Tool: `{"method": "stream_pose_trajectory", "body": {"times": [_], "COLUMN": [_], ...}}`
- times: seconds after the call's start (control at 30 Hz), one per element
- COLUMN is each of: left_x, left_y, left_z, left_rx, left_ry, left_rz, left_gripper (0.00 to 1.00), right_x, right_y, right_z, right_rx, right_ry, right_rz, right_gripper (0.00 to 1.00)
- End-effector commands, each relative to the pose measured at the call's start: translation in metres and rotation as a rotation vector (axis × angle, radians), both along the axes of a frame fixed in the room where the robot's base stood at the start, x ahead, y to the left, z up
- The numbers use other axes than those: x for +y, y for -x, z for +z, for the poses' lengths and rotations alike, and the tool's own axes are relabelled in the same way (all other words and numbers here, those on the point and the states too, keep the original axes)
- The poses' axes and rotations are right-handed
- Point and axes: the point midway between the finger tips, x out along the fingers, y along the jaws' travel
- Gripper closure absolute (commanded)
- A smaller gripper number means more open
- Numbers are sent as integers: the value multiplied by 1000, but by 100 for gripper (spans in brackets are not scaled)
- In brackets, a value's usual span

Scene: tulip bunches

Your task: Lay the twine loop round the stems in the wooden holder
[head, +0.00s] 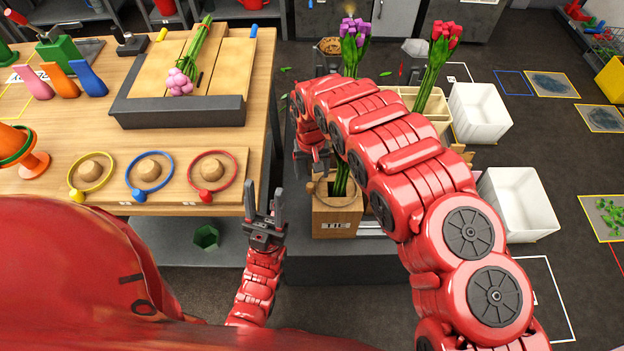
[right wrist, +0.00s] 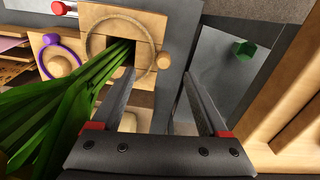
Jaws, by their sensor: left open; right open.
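The wooden holder (head: 338,222), marked TIE, stands in the middle of the head view. Purple tulips (head: 355,28) rise above it; my right arm hides part of their stems (head: 342,180). In the right wrist view the green stems (right wrist: 70,95) go into the holder's square opening. The beige twine loop (right wrist: 93,36), with a wooden bead (right wrist: 163,60), lies on the holder's top around the opening and stems. My right gripper (right wrist: 160,75) is open and empty above the holder, beside the stems. My left gripper (head: 264,200) is open and empty, left of the holder.
Yellow, blue and red rings (head: 212,153) lie on the table at left, near a board with a pink tulip bunch (head: 180,82). Red tulips (head: 446,33) stand in a divided wooden box behind my right arm. White bins (head: 519,203) stand at right.

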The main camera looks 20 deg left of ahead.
Motion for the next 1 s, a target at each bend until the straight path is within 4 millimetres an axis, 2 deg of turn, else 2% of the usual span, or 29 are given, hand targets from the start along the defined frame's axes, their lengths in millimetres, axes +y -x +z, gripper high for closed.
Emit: {"method": "stream_pose_trajectory", "body": {"times": [0.2, 0.23, 0.27, 0.4, 0.6, 1.0], "left_x": [0, 0, 0, 0, 0, 0], "left_y": [0, 0, 0, 0, 0, 0], "left_z": [-10, -4, 11, 33, 45, 44], "left_rx": [0, 0, 1, 0, 0, 0], "left_ry": [0, 0, 0, 0, 0, 0], "left_rz": [0, 0, 0, 0, 0, 0], "left_gripper": [50, 50, 50, 50, 50, 50], "right_x": [1, 0, 0, 0, 1, 2], "right_y": [-1, -2, -2, -1, -1, 0], "right_z": [47, 58, 71, 92, 105, 105], "right_rx": [-4, -6, -4, -2, -3, -2], "right_ry": [0, -2, -1, -1, -1, -2], "right_rz": [-2, -2, -2, -1, -1, 0], "right_gripper": [23, 23, 23, 23, 23, 23]}}
